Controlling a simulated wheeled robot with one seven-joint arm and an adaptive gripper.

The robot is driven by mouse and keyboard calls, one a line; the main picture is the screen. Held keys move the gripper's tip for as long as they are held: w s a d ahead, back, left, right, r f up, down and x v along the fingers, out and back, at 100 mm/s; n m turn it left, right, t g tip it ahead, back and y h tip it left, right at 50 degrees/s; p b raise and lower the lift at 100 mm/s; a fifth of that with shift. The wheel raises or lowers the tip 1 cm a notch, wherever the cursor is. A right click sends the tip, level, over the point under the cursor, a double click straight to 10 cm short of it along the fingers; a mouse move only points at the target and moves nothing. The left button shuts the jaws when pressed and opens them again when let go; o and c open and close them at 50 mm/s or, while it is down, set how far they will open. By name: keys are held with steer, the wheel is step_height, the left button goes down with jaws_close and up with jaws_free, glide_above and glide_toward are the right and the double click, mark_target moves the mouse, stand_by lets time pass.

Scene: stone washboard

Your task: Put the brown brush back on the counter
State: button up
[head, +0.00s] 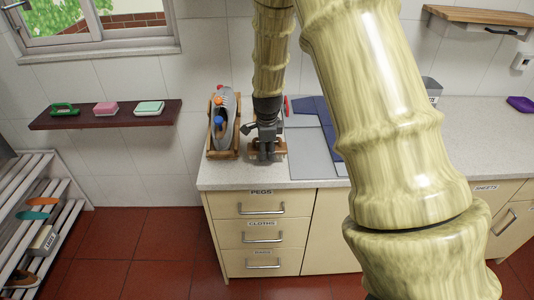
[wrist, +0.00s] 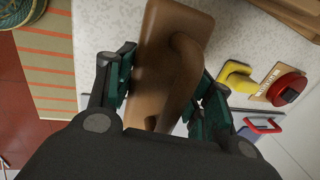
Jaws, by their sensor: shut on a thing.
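The brown brush (wrist: 165,40) is a wooden block with an arched handle, seen close up in the wrist view. My gripper (wrist: 163,98) has its fingers on both sides of the brush and is shut on it. In the head view my gripper (head: 266,152) points down at the front left part of the counter (head: 222,178). Brown parts of the brush (head: 281,147) show beside the fingers, low over the counter or on it. I cannot tell whether its underside touches the surface.
A wooden caddy with bottles (head: 222,125) stands just left of my gripper. Grey and blue panels (head: 312,150) lie to the right. In the wrist view a yellow-handled item (wrist: 237,77) and a red-knobbed item (wrist: 288,88) are nearby. Labelled drawers (head: 262,231) are below.

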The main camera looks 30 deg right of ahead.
mark_target(267, 156)
steer(key=shift+s+p+x, duration=0.15)
steer(key=shift+p+x, duration=0.25)
steer(key=shift+x, duration=0.45)
steer(key=shift+s+p+x, duration=0.15)
steer(key=shift+p+x, duration=0.2)
steer(key=shift+x, duration=0.45)
steer(key=shift+a+f, duration=0.2)
steer(key=shift+f, duration=0.05)
steer(key=o, duration=1.2)
steer(key=shift+c, duration=0.2)
steer(key=shift+r, duration=0.25)
steer(key=b+v, duration=0.2)
steer(key=v, duration=0.9)
steer(key=shift+s+r+b, duration=0.15)
steer(key=shift+r+b, duration=0.2)
steer(key=shift+r, duration=0.05)
steer(key=shift+a, duration=0.1)
